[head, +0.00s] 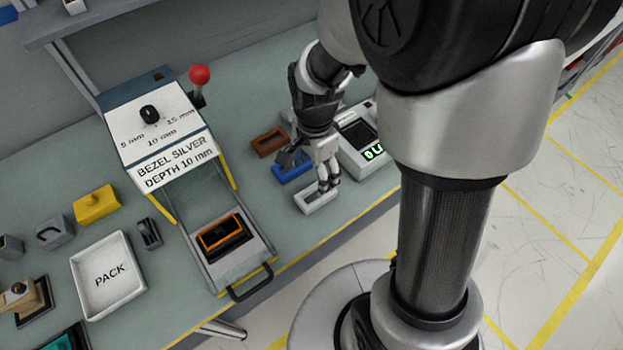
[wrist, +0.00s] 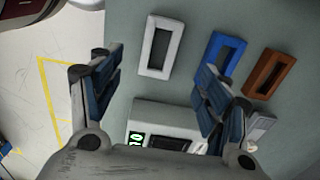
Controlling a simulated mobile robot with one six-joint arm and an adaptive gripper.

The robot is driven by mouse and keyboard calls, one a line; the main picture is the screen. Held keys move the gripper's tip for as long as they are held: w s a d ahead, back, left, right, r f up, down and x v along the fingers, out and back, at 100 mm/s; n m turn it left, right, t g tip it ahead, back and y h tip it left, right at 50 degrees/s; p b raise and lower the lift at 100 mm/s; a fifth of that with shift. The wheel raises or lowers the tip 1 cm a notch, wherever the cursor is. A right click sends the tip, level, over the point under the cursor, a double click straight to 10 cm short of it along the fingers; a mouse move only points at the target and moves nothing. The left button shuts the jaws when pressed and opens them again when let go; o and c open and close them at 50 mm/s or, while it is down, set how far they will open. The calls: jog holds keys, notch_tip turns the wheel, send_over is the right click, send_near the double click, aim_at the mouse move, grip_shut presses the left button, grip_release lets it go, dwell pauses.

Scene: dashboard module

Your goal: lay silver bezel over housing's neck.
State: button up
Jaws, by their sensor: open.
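The silver bezel (head: 313,209), a pale rectangular frame, lies flat on the bench near its front edge. It also shows in the wrist view (wrist: 146,45), between and beyond my fingers. My gripper (head: 310,173) is open and empty. It is above the bezels, with one finger overlapping the silver one in the head view; the height gap is hard to judge. In the wrist view the fingers (wrist: 156,78) are wide apart. A dark housing with an orange rim (head: 206,247) sits in the sliding tray under the sign; its neck is not clearly distinguishable.
A blue bezel (wrist: 214,46) and a brown bezel (wrist: 287,60) lie beside the silver one. A scale (head: 370,158) with a green display stands close by. The station (head: 150,125) reads "BEZEL SILVER DEPTH 10 mm" and has a red-knobbed lever (head: 200,75). A PACK tray (head: 83,290) is at left.

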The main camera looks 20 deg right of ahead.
aim_at(316, 193)
jog(key=f+b, duration=0.1)
jog(key=f, duration=0.2)
jog(key=f+b, duration=0.1)
jog(key=f, duration=0.2)
jog(key=f+b, duration=0.2)
jog(key=f, duration=0.2)
jog(key=shift+w+d+f, duration=0.1)
jog(key=shift+d, duration=0.15)
jog(key=shift+f, duration=0.25)
dwell(0.3)
jog(key=c, duration=1)
jog(key=shift+r, duration=0.15)
